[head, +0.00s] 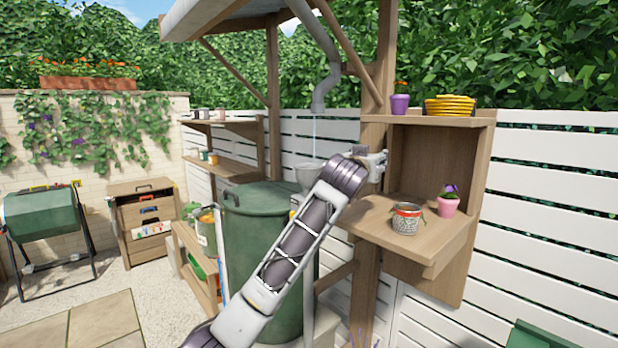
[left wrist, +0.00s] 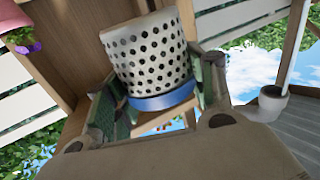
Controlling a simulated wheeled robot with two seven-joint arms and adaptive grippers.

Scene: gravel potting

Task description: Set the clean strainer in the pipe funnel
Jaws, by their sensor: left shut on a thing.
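The strainer (left wrist: 152,58) is a white cup with dark round holes and a blue band, seen large in the left wrist view. My left gripper (left wrist: 158,98) is shut on it, one finger on each side near the blue band. The holes look open. The pale pipe funnel (head: 307,172) is left of my gripper, above the green barrel and partly hidden by my wrist. My right gripper is not in view.
A grey downpipe (head: 322,92) ends above the funnel, with a thin pale line below it. The green barrel (head: 262,215) stands below. The post (head: 374,125) is close to my gripper.

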